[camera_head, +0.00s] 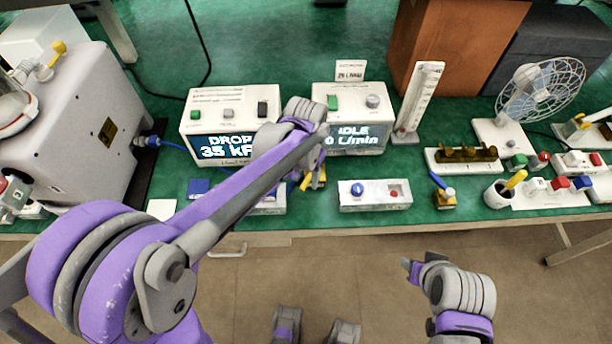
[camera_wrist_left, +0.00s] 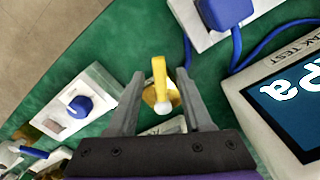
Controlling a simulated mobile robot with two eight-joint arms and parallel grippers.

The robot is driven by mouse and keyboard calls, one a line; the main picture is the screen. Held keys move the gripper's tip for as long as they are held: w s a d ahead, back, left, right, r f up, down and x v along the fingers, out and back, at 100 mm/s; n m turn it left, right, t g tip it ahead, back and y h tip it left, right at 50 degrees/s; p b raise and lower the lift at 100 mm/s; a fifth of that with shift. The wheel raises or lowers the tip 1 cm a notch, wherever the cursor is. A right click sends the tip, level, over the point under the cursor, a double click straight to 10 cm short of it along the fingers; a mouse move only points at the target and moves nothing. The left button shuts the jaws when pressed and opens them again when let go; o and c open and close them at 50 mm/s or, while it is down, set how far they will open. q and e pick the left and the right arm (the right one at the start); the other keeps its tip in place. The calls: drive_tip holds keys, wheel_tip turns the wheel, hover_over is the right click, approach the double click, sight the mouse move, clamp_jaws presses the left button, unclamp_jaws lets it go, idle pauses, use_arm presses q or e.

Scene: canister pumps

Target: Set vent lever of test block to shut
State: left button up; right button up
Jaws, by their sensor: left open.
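A yellow lever (camera_wrist_left: 159,80) on a small brass-coloured fitting with a pale round end shows between my left gripper's fingers in the left wrist view. I take it to be the vent lever of the test block. In the head view the yellow lever (camera_head: 306,183) is mostly hidden behind my left gripper (camera_head: 312,177). The left gripper (camera_wrist_left: 158,103) is open, with one finger on each side of the lever and a gap visible to each. Whether the fingertips are at lever height is unclear. My right arm is low at the right; its gripper (camera_head: 413,268) shows only in part.
Displays reading DROP (camera_head: 228,146) and IDLE (camera_head: 355,137) stand behind. A white box with a blue knob (camera_head: 373,195) is to the right, then a brass block with a blue lever (camera_head: 444,198). A blue plug (camera_wrist_left: 225,12) with cable is close by in the wrist view.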

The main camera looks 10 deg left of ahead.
use_arm(q)
clamp_jaws()
idle(1.3)
